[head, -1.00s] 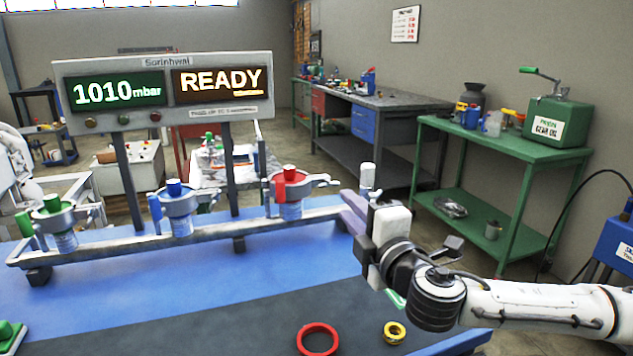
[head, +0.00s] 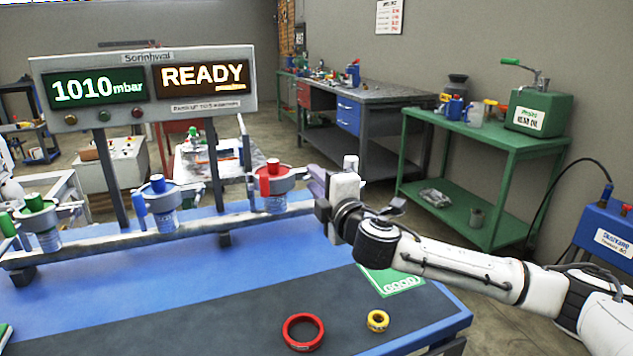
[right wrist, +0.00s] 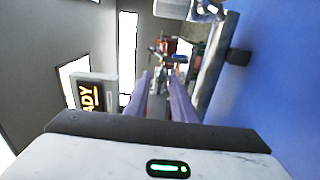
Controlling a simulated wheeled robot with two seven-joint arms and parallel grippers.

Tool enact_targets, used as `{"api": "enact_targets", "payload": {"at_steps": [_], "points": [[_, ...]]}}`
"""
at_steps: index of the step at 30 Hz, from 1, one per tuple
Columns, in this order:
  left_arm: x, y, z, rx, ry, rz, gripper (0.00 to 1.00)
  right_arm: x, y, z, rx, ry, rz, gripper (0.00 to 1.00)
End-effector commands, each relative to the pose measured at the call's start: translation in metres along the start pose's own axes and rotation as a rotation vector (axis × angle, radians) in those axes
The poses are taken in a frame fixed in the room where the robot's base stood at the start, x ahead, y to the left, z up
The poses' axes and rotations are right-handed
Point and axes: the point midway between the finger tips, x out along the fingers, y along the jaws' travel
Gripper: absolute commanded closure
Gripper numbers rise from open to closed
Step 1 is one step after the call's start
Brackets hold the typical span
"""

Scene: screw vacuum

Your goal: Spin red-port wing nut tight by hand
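The red port (head: 272,182) is the rightmost of the ports on the grey rail, with a red cap and handle above a blue-labelled body. Its right side, where a wing nut showed earlier, is now hidden behind my right gripper (head: 317,182). This gripper is close to the right of the port; I cannot tell whether it touches. In the right wrist view the two purple fingers (right wrist: 162,95) stand apart with nothing clearly seen between them. The wing nut cannot be made out there.
The blue (head: 160,158) and green (head: 38,208) ports stand further left on the rail (head: 110,246). A display (head: 150,88) behind reads 1010 mbar, READY. A red ring (head: 302,332), a yellow ring (head: 377,320) and a green GOOD mat (head: 398,282) lie on the bench front.

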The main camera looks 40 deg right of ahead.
Motion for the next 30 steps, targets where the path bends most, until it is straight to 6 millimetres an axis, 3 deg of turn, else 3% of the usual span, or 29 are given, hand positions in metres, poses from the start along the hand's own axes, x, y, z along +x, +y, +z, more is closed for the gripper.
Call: {"api": "enact_targets", "payload": {"at_steps": [1,4,17,30], "points": [[0.0,0.0001,-0.0006,0.0,0.001,0.0,0.69,-0.0001,-0.0001,0.0001,0.0,0.0,0.0,0.85],[-0.0001,0.0001,-0.0011,0.0,0.002,0.0,0.69,-0.0002,-0.0001,0.0002,0.0,0.0,0.0,1.0],[0.0017,0.0,-0.0004,-0.001,0.005,0.0,0.69,-0.0004,-0.0015,0.0002,0.069,-0.001,-0.001,1.0],[0.0053,-0.0002,0.0011,-0.003,0.01,0.002,0.69,-0.0004,-0.0024,0.0002,0.429,-0.002,-0.003,1.0]]}}
